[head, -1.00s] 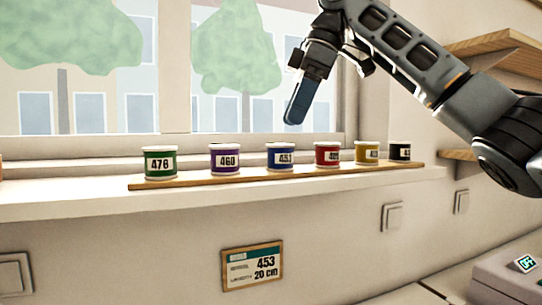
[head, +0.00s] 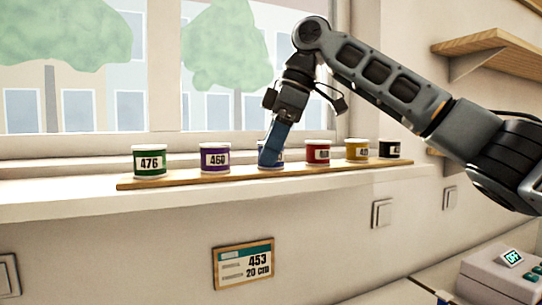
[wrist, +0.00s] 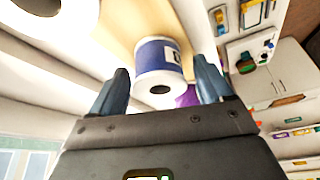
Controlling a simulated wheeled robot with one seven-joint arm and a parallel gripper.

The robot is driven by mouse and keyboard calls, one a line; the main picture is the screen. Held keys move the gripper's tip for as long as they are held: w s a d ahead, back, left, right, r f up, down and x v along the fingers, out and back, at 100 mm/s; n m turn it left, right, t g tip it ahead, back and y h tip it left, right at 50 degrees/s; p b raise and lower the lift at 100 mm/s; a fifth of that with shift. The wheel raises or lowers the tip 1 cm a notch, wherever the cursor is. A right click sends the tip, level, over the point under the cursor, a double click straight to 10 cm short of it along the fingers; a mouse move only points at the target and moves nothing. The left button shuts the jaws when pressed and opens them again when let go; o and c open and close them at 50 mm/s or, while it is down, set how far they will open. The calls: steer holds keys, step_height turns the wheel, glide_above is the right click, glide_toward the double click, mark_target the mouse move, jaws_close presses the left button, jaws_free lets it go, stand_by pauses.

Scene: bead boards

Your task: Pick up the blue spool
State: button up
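The blue spool (head: 264,166) stands on the wooden strip on the windowsill, third from the left, mostly hidden behind my finger in the head view. In the wrist view the blue spool (wrist: 156,52) shows its white rim, centre hole and part of its label. My gripper (head: 271,158) points down at it from above. In the wrist view my gripper (wrist: 163,72) is open, with one blue finger on each side of the spool and a visible gap to each. I cannot tell whether the fingertips have passed its rim.
The purple spool (head: 215,160) and green spool (head: 150,162) stand to the left. A window is behind. A 453, 20 cm sign (head: 243,265) hangs below.

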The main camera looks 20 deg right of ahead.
steer(key=c, duration=1)
steer(key=shift+r, duration=0.1)
